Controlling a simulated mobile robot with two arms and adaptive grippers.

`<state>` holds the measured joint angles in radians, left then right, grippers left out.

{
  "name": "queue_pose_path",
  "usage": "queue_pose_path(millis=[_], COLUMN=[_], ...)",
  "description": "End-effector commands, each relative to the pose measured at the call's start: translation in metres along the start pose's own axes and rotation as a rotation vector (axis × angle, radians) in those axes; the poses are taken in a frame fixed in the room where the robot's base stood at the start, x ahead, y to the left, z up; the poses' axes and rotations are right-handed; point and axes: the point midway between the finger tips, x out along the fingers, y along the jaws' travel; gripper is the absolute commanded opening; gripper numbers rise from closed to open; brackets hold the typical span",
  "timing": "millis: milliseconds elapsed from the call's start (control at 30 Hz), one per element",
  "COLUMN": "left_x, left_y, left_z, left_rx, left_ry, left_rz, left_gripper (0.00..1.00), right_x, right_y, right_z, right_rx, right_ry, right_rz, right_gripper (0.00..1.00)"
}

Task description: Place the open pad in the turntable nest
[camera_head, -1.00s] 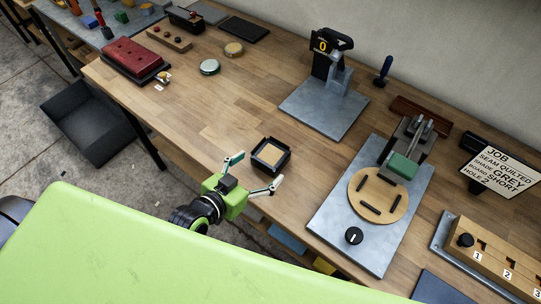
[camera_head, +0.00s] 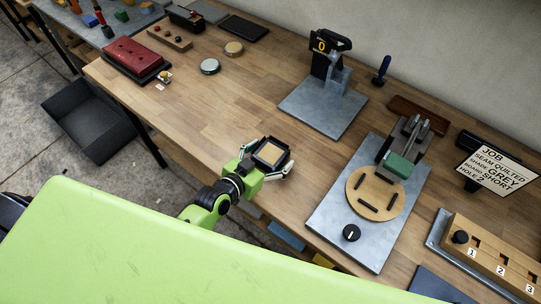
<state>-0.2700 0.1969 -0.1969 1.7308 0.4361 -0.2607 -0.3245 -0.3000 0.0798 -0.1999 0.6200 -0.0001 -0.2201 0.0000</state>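The open pad, a tan square in a dark frame (camera_head: 270,152), is near the front edge of the wooden bench. My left gripper (camera_head: 268,157) reaches in from the front, with its fingers spread on either side of the pad. The fingers look open; contact with the pad is too small to make out. The round wooden turntable (camera_head: 377,211) sits on a grey metal plate (camera_head: 332,207) to the right. Several dark bars stand up on its top, with a bare middle between them. My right gripper is not in view.
A green-padded press (camera_head: 398,165) overhangs the turntable's back edge. A black knob (camera_head: 351,233) stands in front of the turntable. A stand with a 0 display (camera_head: 327,63) is behind. A job sign (camera_head: 497,170) is at right. Bare bench lies between pad and plate.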

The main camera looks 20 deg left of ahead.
Motion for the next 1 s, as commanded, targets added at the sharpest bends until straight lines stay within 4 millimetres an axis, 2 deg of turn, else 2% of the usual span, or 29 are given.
queue_pose_path(millis=[33, 100, 167, 233, 267, 567, 767, 833, 1000], left_x=[0.000, 0.000, 0.000, 0.000, 0.000, -0.001, -0.008, -0.013, -0.053], left_y=[0.000, 0.000, 0.000, 0.000, 0.000, 0.000, 0.000, 0.001, 0.019], left_z=[0.000, 0.000, 0.000, -0.001, -0.001, -0.004, -0.021, -0.031, -0.054], left_rx=[0.000, 0.000, 0.000, 0.000, 0.000, 0.000, -0.001, -0.001, -0.003], left_ry=[0.000, 0.000, 0.000, 0.002, 0.002, 0.003, 0.007, 0.006, 0.004], left_rz=[0.000, 0.000, 0.000, -0.001, -0.001, -0.001, 0.000, -0.001, 0.001], left_gripper=[0.66, 0.48, 0.35, 0.35, 0.31, 0.31, 0.31, 0.31, 0.31], right_x=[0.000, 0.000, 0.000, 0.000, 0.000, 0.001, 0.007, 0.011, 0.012], right_y=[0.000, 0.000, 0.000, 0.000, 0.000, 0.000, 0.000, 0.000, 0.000], right_z=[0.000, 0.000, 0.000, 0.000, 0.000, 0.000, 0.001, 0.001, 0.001], right_rx=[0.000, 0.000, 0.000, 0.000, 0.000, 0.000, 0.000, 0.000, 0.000], right_ry=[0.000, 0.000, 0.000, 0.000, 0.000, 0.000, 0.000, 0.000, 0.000], right_rz=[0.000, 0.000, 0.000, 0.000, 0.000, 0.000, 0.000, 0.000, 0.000], right_gripper=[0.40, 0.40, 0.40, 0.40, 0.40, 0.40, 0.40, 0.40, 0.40])
